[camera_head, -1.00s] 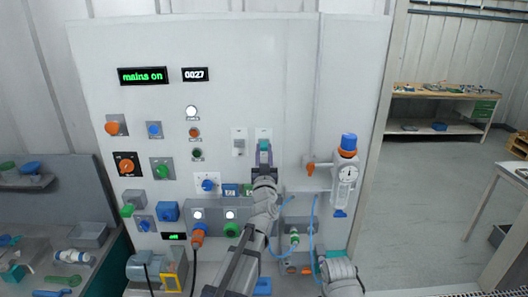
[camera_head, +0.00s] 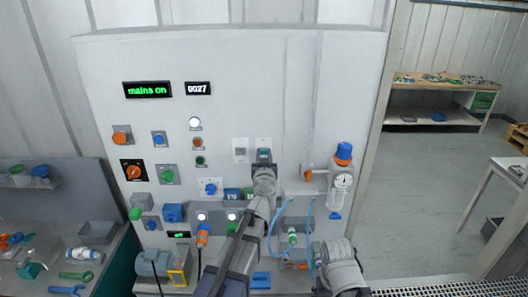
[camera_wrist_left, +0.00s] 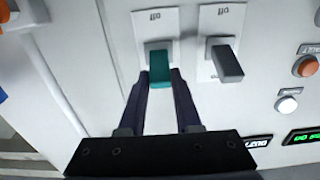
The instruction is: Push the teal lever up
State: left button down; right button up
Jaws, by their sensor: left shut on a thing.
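The teal lever (camera_wrist_left: 160,66) sticks out from a white switch plate (camera_wrist_left: 154,24) marked "off" in the left wrist view. My left gripper (camera_wrist_left: 160,76) has one finger on each side of the lever and is shut on it. In the head view the same gripper (camera_head: 264,158) is at the right one of two neighbouring switch plates and covers most of the lever. My right gripper is not seen; only part of my right arm shows at the lower right of the head view.
A grey lever (camera_wrist_left: 228,64) on its own plate stands close beside the teal one. Knobs, lamps and a "mains on" display (camera_head: 147,90) fill the panel's left side. A gauge unit (camera_head: 342,182) and blue hoses (camera_head: 274,228) are to the right.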

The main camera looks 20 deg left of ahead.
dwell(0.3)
pick_arm(q)
jog(key=c, duration=0.6)
grip_release()
jog(key=v, duration=0.7)
jog(key=shift+s, duration=0.4)
jog(key=shift+d, duration=0.2)
